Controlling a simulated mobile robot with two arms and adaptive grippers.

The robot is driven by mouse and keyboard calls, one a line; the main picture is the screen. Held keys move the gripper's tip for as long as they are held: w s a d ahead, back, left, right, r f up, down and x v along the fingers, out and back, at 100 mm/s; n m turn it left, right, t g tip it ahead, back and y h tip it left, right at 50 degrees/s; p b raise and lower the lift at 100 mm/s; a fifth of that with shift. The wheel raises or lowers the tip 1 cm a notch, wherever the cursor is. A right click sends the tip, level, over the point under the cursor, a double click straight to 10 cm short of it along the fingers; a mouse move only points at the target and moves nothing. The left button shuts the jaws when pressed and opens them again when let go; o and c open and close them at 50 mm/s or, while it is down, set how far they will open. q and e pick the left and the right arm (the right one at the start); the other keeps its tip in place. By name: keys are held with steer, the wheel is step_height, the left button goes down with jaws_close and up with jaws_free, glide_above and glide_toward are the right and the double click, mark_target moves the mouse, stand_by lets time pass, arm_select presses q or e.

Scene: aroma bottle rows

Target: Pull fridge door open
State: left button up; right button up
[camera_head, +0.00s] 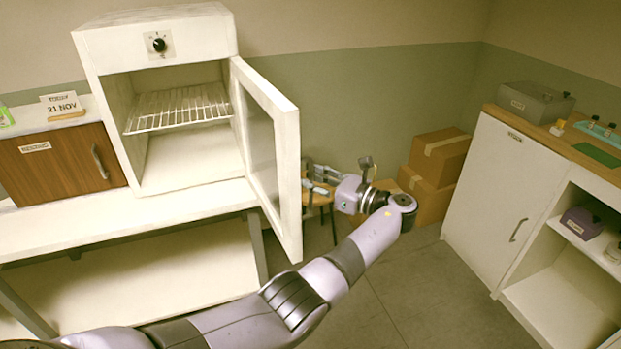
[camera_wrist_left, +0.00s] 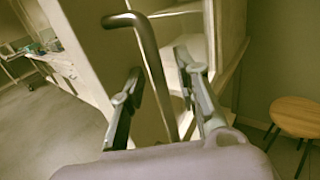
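The white fridge (camera_head: 155,50) stands on the white table at the left in the head view, its wire shelf showing and its inside empty. Its door (camera_head: 288,150) is swung wide open toward me, with a dark window panel. My left gripper (camera_head: 310,182) is at the outer face of the door, on its right side. In the left wrist view the door's dark bar handle (camera_wrist_left: 155,70) runs between the two fingers of my left gripper (camera_wrist_left: 158,66). The fingers are apart, with gaps beside the bar. My right gripper is not in view.
A wooden cabinet (camera_head: 60,165) and a date sign (camera_head: 62,106) stand left of the fridge. Cardboard boxes (camera_head: 438,155) are at the back wall. A white cabinet (camera_head: 500,200) stands at the right. A round stool (camera_wrist_left: 300,115) is near the gripper. Floor between is clear.

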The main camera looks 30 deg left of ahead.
arm_select(q)
steer(key=d, duration=0.7)
steer(key=shift+s+d, duration=0.2)
steer(key=shift+s, duration=0.25)
